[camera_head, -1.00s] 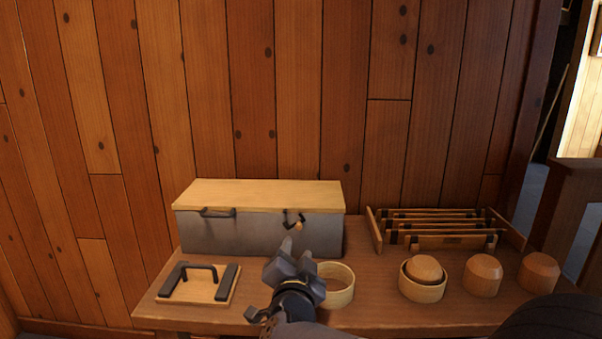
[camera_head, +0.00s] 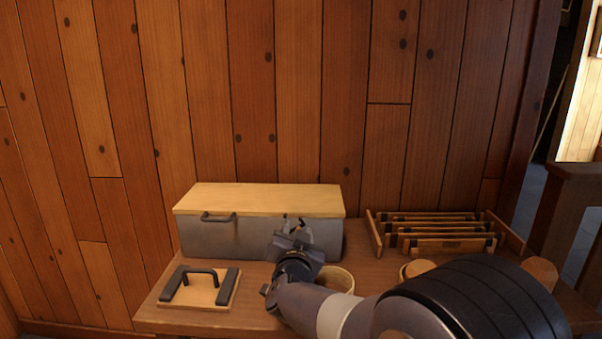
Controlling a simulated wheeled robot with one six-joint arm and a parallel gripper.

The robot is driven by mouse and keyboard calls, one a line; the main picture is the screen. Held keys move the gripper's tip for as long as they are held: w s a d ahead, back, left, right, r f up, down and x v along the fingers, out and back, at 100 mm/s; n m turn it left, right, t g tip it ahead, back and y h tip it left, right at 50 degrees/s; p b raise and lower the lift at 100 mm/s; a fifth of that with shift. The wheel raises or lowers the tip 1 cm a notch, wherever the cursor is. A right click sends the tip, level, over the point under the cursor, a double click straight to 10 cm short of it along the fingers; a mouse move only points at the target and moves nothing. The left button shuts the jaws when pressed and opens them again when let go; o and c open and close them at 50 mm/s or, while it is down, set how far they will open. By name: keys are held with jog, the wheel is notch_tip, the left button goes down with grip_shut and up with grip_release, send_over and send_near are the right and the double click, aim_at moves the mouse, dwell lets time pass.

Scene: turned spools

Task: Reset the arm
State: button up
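My gripper (camera_head: 292,232) is in front of the grey chest (camera_head: 257,239), near the right part of its front face. The chest has a closed pale wooden lid and a dark handle at the left. My wrist and arm run from the gripper to the lower right. The gripper is small and dark here, and I cannot tell whether its fingers are apart or hold anything. The chest's latch is mostly hidden behind the gripper.
A wooden board with a dark handle (camera_head: 198,290) lies at the table's left front. A round wooden ring (camera_head: 339,277) is partly behind my wrist. A slatted rack (camera_head: 440,231) stands at the back right. One turned wooden piece (camera_head: 541,272) shows at the right; my arm hides others.

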jog(key=n+p, duration=0.1)
jog(key=n, duration=0.1)
jog(key=r+n+p, duration=0.1)
jog(key=p, duration=0.1)
jog(key=shift+a+r+n, duration=0.15)
jog(key=shift+a+n, duration=0.2)
jog(key=shift+n, duration=0.05)
jog(key=n+p, duration=0.2)
jog(key=n, duration=0.1)
jog(key=a+n+p, duration=0.1)
jog(key=shift+r, duration=0.3)
jog(key=s+p, duration=0.1)
jog(key=s, duration=0.9)
jog(key=shift+a+f, duration=0.2)
jog(key=shift+s+r, duration=0.1)
jog(key=shift+s, duration=0.05)
